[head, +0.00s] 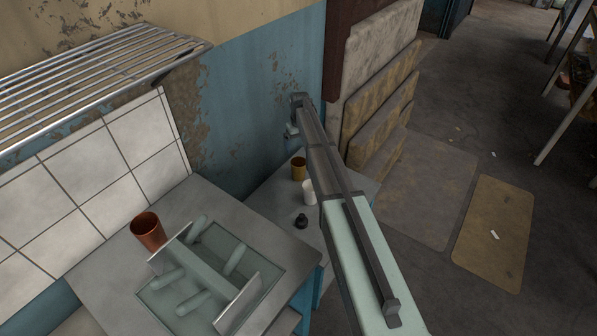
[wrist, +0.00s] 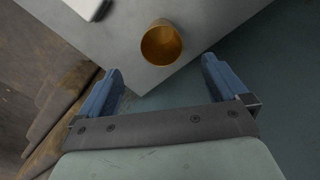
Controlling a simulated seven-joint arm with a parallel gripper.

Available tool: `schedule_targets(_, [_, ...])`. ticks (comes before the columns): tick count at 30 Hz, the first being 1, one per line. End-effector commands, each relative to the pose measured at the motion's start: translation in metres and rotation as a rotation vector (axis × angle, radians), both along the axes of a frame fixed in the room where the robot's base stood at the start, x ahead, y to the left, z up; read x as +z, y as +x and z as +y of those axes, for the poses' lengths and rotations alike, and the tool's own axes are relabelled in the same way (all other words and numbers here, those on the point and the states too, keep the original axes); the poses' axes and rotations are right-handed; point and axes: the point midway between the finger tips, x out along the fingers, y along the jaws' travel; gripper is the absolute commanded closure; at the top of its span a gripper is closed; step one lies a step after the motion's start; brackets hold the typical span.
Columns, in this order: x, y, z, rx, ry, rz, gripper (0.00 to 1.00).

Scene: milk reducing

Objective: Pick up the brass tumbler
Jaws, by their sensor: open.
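The brass tumbler (head: 298,168) stands upright on a low grey surface by the blue wall in the head view. In the wrist view the brass tumbler (wrist: 161,45) shows its open mouth near the surface's corner. My gripper (wrist: 160,66) is open and empty, with its two blue fingers apart. The tumbler appears just beyond the fingertips and between their lines, not gripped. In the head view my arm's end is near the wall, above and behind the tumbler; the fingers are hard to make out there.
A white cup (head: 309,193) and a small black object (head: 301,221) stand near the brass tumbler. A copper tumbler (head: 149,231) is on the left counter beside a sink-like tray with pale rods (head: 262,298). Leaning panels (head: 378,90) stand right of the wall. A wire rack (head: 90,80) hangs upper left.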

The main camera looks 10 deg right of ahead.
Motion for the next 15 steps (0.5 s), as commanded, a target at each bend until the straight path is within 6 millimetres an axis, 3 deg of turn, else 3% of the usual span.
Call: schedule_targets(15, [-0.075, 0.001, 0.000, -0.003, 0.001, 0.000, 0.00])
